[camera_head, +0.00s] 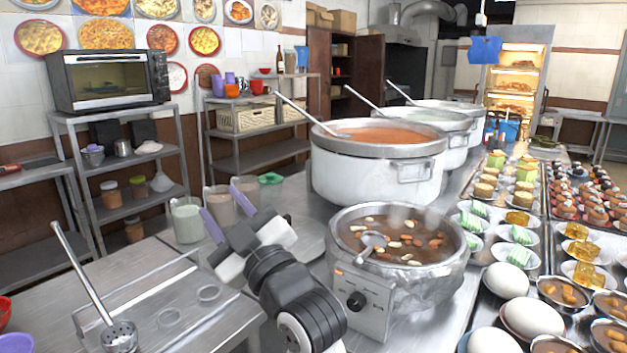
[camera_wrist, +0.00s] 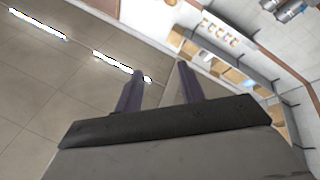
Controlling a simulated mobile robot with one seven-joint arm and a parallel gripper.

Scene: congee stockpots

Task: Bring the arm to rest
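My arm shows in the bottom middle of the head view. My gripper (camera_head: 220,205) points up and away over the steel counter (camera_head: 150,290), with its two purple-grey fingers apart. The wrist view also shows my gripper (camera_wrist: 158,82) with a clear gap between the fingers and nothing held. That view looks up at the ceiling (camera_wrist: 60,95) and its light strips. In the head view the fingers overlap cups (camera_head: 188,220) of pale drink; I cannot tell whether they touch.
A steaming pot (camera_head: 395,240) with a ladle stands close to the right of my arm. Large stockpots (camera_head: 378,170) stand behind it. Rows of dishes (camera_head: 520,250) fill the right side. A strainer ladle (camera_head: 118,335) stands at lower left. The left counter has bare room.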

